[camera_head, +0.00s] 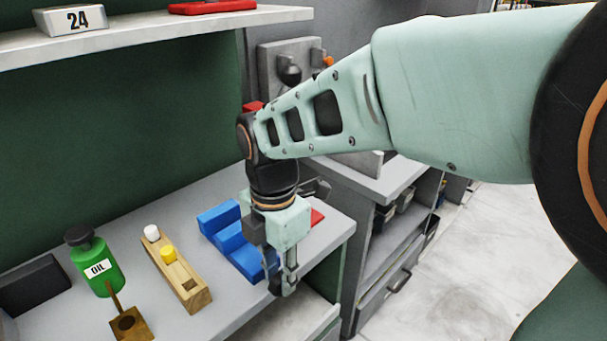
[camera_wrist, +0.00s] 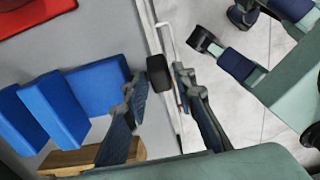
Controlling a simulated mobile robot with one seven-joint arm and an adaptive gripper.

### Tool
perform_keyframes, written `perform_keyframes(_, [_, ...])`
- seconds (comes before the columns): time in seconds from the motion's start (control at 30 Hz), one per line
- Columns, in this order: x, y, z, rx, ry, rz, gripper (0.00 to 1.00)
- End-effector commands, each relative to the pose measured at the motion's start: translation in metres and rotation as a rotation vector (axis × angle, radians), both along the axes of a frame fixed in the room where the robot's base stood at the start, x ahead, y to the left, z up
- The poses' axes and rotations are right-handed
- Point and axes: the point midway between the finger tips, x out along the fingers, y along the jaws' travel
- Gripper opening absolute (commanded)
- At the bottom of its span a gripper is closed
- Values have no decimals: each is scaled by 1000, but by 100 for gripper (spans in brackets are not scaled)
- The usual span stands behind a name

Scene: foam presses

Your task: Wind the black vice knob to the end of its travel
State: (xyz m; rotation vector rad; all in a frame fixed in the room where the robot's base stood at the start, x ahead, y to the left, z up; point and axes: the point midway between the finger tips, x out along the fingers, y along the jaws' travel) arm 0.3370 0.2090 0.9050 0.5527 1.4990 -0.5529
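The blue vice (camera_head: 228,236) lies on the grey bench near its front edge, with its blue blocks (camera_wrist: 62,108) also in the wrist view. The black vice knob (camera_wrist: 160,73) sticks out from the vice's end at the bench edge. My gripper (camera_wrist: 160,80) points down there, with one finger on each side of the knob. The fingers look parted, with narrow gaps to the knob; I cannot make out firm contact. In the head view my gripper (camera_head: 284,280) hides most of the knob.
On the bench are a wooden block (camera_head: 178,270) with white and yellow caps, a green oil bottle (camera_head: 97,262), a brass piece (camera_head: 130,324) and a dark box (camera_head: 32,285). A red item (camera_wrist: 30,14) lies beside the vice. A shelf (camera_head: 150,32) hangs above; open floor is at right.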

Motion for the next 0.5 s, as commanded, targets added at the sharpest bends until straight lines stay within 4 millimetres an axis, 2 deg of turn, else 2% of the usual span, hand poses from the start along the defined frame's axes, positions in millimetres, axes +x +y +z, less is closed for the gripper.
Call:
perform_keyframes(0.07, [0,0,0,0,0,0,22])
perform_keyframes(0.27, [0,0,0,0,0,0,0])
perform_keyframes(0.5, [0,-1,1,5,7,0,0])
